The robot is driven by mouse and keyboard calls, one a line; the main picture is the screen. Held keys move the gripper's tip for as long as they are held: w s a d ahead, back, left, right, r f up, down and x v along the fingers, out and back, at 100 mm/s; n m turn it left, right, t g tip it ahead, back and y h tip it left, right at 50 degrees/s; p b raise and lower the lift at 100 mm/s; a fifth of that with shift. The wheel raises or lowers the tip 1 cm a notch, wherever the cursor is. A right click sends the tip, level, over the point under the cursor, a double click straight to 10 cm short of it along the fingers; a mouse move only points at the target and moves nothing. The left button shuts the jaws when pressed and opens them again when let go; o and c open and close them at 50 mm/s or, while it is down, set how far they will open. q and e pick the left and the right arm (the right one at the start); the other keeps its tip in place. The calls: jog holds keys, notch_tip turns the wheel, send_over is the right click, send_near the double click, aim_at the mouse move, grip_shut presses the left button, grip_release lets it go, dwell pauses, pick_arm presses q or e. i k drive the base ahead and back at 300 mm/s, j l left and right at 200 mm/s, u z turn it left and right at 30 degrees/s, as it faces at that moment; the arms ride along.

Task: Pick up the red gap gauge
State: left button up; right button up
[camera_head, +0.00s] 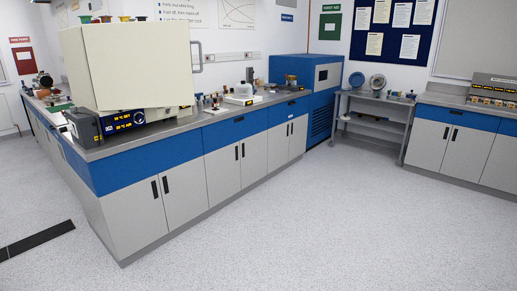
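I cannot make out a red gap gauge for certain in the head view. Several small items, some dark and some reddish, stand on the long bench (222,133) to the right of the big beige chamber (138,65), but they are too small to tell apart. The chamber sits on the near corner of the bench, with a lit display panel (122,121) at its base. It hides part of the bench top behind it. Neither of my grippers is in view.
A white device (243,93) stands farther along the bench. A blue machine (319,100) stands at its far end, then a grey shelf table (374,120). Another bench (458,145) is at the right. The speckled floor (330,220) is clear; a black strip (36,241) lies at left.

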aim_at(215, 104)
jog(key=i+l, duration=0.15)
jog(key=i, duration=2.55)
jog(key=j+u, duration=0.05)
jog(key=j, duration=0.1)
